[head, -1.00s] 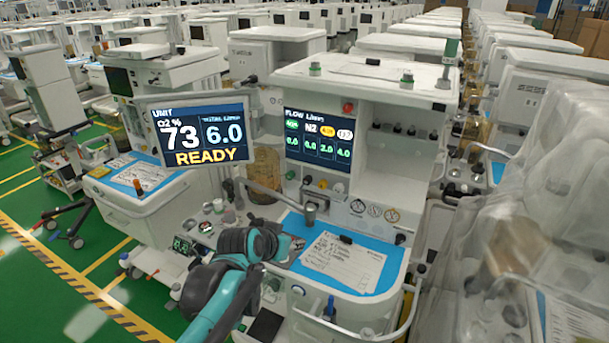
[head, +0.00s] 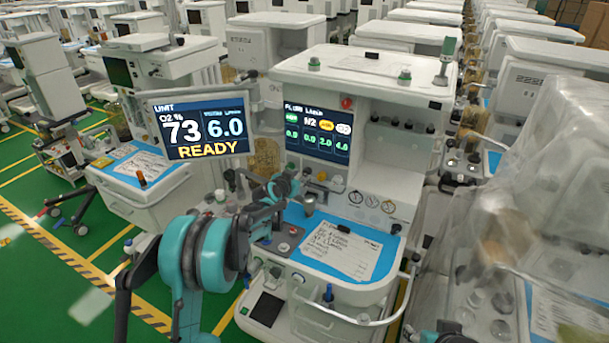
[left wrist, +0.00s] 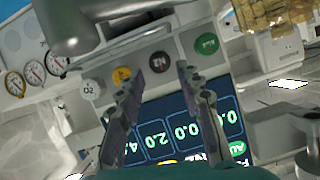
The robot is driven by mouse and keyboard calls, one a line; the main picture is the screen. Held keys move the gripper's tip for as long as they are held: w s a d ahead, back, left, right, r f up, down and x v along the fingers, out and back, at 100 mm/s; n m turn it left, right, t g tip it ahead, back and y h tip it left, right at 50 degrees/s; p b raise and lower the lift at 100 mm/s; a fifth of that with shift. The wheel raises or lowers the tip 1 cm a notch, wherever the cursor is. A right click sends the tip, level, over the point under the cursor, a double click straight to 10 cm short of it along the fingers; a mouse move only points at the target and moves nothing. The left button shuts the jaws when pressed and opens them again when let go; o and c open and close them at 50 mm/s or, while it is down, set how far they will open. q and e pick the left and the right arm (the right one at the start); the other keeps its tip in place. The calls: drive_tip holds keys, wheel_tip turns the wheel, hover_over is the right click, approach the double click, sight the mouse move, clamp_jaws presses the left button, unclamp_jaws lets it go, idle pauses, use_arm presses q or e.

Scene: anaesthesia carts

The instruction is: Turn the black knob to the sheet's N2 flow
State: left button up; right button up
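The black knob (left wrist: 160,62) sits on the machine's panel between a yellow knob (left wrist: 122,75) and a green knob (left wrist: 207,44) in the left wrist view. My left gripper (left wrist: 158,76) is open, its two fingers apart with the black knob showing just beyond and between their tips; contact is not visible. In the head view my left gripper (head: 292,186) is in front of the panel, below the flow display (head: 318,133), and hides part of the knob row. The display's N2 column appears to read 0.0. The sheet (head: 343,250) lies on the blue worktop, its writing too small to read.
A monitor (head: 197,127) reading READY stands left of the flow display. A metal cylinder (head: 309,203) stands on the worktop near my gripper. A white knob (left wrist: 93,88) marked O2 and several gauges (left wrist: 33,72) line the panel. A plastic-covered cart (head: 545,190) stands at right.

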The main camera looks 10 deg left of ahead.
sight(306, 173)
use_arm(q)
drive_tip(key=x, duration=0.4)
drive_tip(key=shift+w+d+f+b, duration=0.1)
drive_tip(key=shift+w+f+b, duration=0.05)
drive_tip(key=shift+w+b, duration=0.2)
clamp_jaws()
drive_tip(key=n+h, duration=0.2)
drive_tip(key=n, duration=0.1)
drive_tip(key=shift+a+g+b, duration=0.2)
drive_tip(key=shift+g+b, duration=0.1)
drive_tip(key=shift+g, duration=0.1)
drive_tip(key=shift+w+a+f+n+h+b, duration=0.1)
drive_tip(key=shift+n+h+b, duration=0.35)
drive_tip(key=shift+n+h, duration=0.8)
drive_tip(key=shift+n, duration=0.35)
